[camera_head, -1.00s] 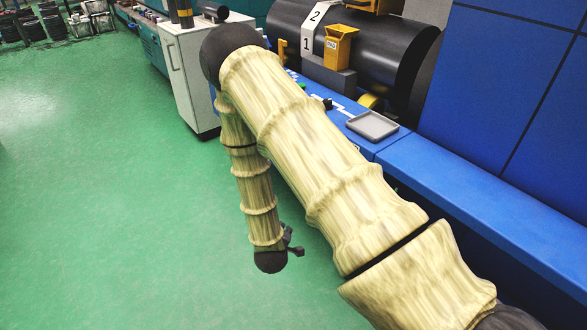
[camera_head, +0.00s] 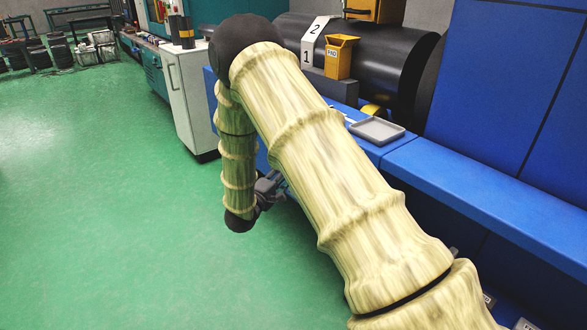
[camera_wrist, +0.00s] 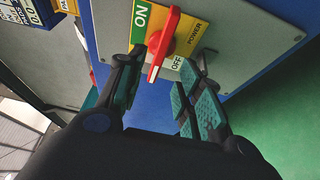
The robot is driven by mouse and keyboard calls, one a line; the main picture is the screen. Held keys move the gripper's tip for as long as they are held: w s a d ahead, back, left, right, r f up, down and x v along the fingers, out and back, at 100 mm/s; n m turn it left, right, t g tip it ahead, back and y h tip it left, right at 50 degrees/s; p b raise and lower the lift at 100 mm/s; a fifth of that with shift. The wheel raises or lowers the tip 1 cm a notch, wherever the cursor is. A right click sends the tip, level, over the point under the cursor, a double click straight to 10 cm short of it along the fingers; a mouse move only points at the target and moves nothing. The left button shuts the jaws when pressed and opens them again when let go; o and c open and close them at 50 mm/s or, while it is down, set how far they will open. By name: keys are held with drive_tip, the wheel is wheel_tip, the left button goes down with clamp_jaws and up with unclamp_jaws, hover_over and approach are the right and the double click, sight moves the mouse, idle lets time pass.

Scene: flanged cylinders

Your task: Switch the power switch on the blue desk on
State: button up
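The power switch (camera_wrist: 163,45) shows in the wrist view as a red handle on a grey plate (camera_wrist: 240,40). A green ON label is at its upper left, a yellow-green OFF label at its lower right and the word POWER to the right. The handle slants, its long end toward the bottom of the picture. My gripper (camera_wrist: 168,60) is open, one finger on either side of the handle in the picture; contact cannot be told. In the head view my gripper (camera_head: 268,187) is beside the front of the blue desk (camera_head: 366,148); my arm hides the switch there.
A grey tray (camera_head: 377,130) lies on the desk top. A yellow bin (camera_head: 340,57) and a black cylinder (camera_head: 395,60) stand behind it. A white cabinet (camera_head: 192,100) stands at the left. The green floor (camera_head: 110,220) is clear at the left.

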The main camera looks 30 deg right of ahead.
drive_tip(key=b+x, duration=0.1)
drive_tip(key=x, duration=0.6)
drive_tip(key=shift+w+d, duration=0.15)
drive_tip(key=shift+d, duration=0.1)
drive_tip(key=shift+f, duration=0.1)
clamp_jaws()
